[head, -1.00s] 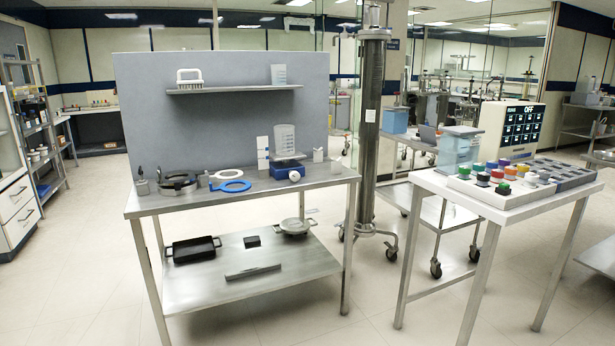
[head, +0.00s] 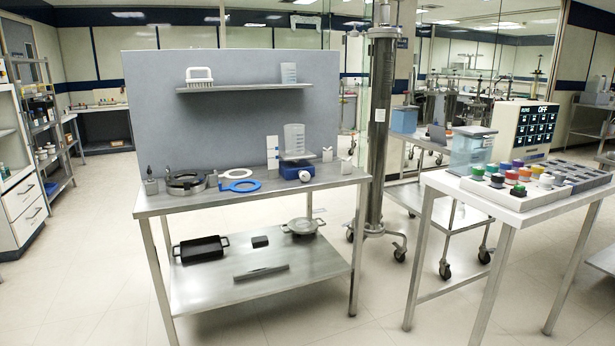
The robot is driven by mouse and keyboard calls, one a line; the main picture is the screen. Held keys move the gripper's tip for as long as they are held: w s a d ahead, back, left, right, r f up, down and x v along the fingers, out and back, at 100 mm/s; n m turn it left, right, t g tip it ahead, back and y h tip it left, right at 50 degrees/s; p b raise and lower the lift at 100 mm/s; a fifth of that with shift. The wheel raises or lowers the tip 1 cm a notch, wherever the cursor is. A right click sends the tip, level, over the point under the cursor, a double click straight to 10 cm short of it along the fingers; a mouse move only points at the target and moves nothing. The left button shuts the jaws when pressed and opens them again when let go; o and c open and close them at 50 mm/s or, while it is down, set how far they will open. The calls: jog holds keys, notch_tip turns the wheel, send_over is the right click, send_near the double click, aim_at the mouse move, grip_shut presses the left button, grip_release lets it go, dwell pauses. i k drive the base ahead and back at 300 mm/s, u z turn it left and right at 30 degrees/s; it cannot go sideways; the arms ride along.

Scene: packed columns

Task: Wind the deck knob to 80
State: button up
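A display panel (head: 523,129) on the right table reads OFF above a grid of small tiles. My gripper is not in view.
The right table (head: 470,189) carries coloured caps in a rack. A tall metal column (head: 382,130) stands between them. Open floor lies in front.

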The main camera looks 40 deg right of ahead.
aim_at(305, 176)
jog(key=u, duration=0.05)
jog(key=i, duration=1)
jog(key=z, duration=0.05)
